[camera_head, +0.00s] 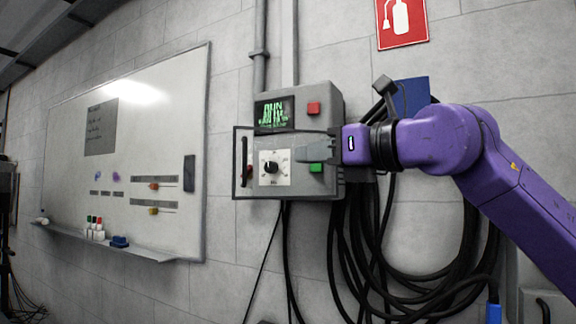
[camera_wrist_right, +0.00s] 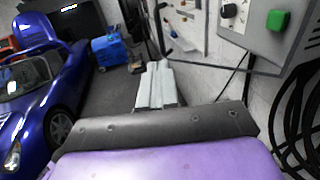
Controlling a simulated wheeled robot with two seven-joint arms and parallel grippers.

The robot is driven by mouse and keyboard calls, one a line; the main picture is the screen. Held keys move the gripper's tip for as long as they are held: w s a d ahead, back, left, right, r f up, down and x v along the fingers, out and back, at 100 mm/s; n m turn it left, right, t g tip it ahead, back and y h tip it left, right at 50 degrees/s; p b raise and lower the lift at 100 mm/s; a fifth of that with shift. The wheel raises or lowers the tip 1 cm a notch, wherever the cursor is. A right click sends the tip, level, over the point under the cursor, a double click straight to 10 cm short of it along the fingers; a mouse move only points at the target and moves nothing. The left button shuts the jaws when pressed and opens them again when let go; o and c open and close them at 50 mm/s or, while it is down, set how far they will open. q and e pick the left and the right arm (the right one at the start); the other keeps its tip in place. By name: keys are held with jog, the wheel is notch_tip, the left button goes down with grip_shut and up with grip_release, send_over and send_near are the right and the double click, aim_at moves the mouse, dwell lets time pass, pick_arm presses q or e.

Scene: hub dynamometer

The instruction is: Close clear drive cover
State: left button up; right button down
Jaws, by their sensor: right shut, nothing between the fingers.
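A grey control box (camera_head: 326,100) is fixed to the wall. Contact with the box cannot be told. My left gripper is not in view.
A screen (camera_head: 273,113) and red button (camera_head: 314,108) are on the box. Black cables (camera_head: 385,255) hang below it to the right. A whiteboard (camera_head: 140,150) with a tray is on the left wall. A blue car (camera_wrist_right: 35,90) shows in the wrist view.

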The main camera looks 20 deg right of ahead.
aim_at(246, 161)
pick_arm(q)
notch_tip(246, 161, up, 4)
jog(key=p, duration=0.3)
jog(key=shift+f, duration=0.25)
pick_arm(e)
jog(key=x, duration=1.2)
jog(key=shift+w+a+f, duration=0.2)
jog(key=shift+w, duration=0.15)
